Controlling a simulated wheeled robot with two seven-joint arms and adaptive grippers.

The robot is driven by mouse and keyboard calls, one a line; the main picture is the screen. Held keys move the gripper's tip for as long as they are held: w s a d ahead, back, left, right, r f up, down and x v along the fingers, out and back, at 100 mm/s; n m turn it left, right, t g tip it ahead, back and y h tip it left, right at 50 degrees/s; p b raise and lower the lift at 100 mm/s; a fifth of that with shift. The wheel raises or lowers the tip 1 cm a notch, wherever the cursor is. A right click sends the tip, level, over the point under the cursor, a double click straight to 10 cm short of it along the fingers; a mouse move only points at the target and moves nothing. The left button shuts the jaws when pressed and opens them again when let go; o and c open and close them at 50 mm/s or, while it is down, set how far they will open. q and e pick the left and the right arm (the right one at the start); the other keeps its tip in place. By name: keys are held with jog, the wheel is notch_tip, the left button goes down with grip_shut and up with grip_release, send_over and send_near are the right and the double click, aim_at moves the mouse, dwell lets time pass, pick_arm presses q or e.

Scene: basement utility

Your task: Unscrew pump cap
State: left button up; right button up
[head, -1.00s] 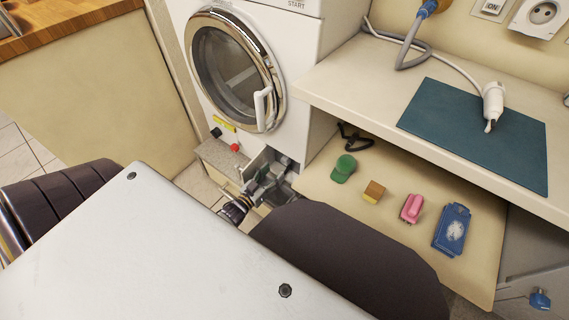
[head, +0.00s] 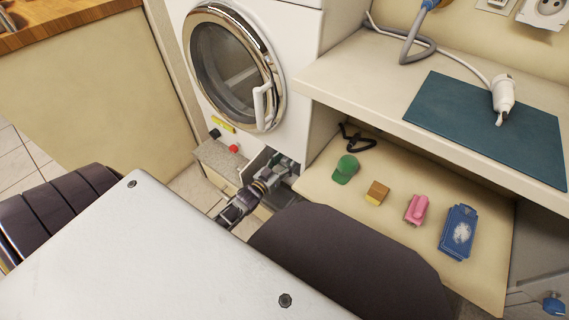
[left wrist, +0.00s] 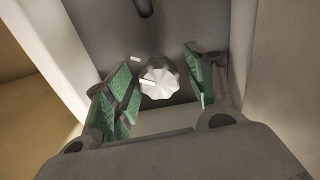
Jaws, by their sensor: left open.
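The pump cap (left wrist: 158,82) is a white, lobed knob with a raised grip bar, seen in the left wrist view inside a grey recess. My left gripper (left wrist: 155,92) is open, with one green-padded finger on each side of the cap and gaps between pads and cap. In the head view my left gripper (head: 276,168) reaches into the opening at the lower front of the white washing machine (head: 290,70). The cap is hidden there behind the gripper. My right gripper is in neither view.
An open flap (head: 255,160) stands beside the opening. A lower shelf to the right holds a green cap (head: 346,170), a sponge (head: 377,192), a pink brush (head: 417,209) and a blue packet (head: 458,232). A teal mat (head: 480,125) lies on the counter above.

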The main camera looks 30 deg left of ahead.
pick_arm(q)
jog(key=c, duration=1)
jog(key=shift+c, duration=0.2)
jog(key=shift+n+p, duration=0.3)
